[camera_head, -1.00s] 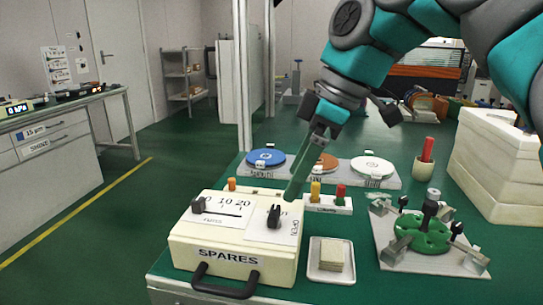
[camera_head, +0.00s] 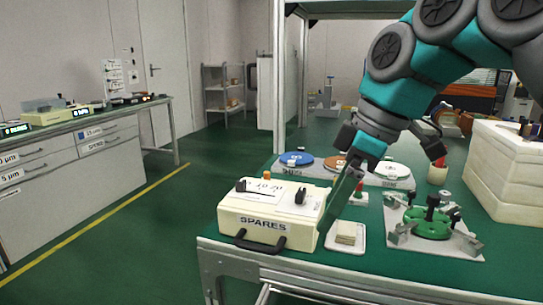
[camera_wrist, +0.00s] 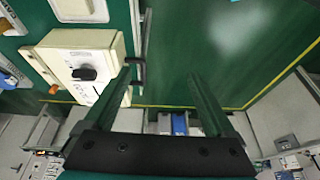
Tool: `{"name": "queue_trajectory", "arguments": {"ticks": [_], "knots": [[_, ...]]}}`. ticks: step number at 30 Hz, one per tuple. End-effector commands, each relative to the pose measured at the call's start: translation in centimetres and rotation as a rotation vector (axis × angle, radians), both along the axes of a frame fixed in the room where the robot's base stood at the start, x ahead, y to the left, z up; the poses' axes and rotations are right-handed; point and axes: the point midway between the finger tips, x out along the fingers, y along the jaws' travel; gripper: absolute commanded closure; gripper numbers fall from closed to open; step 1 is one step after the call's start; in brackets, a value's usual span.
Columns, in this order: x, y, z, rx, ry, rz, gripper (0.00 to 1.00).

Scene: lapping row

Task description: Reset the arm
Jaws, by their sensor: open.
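My arm reaches in from the upper right in the head view. My gripper (camera_head: 343,208) points down and stands at the right side of the cream SPARES box (camera_head: 262,228), covering part of its right end. I cannot tell from this view whether it touches the box. In the wrist view the two green fingers of my gripper (camera_wrist: 162,82) stand well apart with nothing between them. The SPARES box (camera_wrist: 118,48) lies beside the left finger there, its black knob and handle in sight.
A white tray (camera_head: 361,240) is just right of my gripper. A grey plate with a green fixture (camera_head: 428,222) and white stacked blocks (camera_head: 505,165) stand farther right. Coloured discs (camera_head: 297,159) lie behind the box. Green floor is free left of the bench.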

Motion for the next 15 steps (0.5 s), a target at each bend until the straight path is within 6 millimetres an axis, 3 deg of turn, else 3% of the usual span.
{"name": "queue_trajectory", "arguments": {"ticks": [8,15], "knots": [[-1.4,0.4,-2.4,-0.038,0.044,-0.094,0.1],[-3.7,0.6,-6.8,-0.099,0.119,-0.248,0.1]]}}
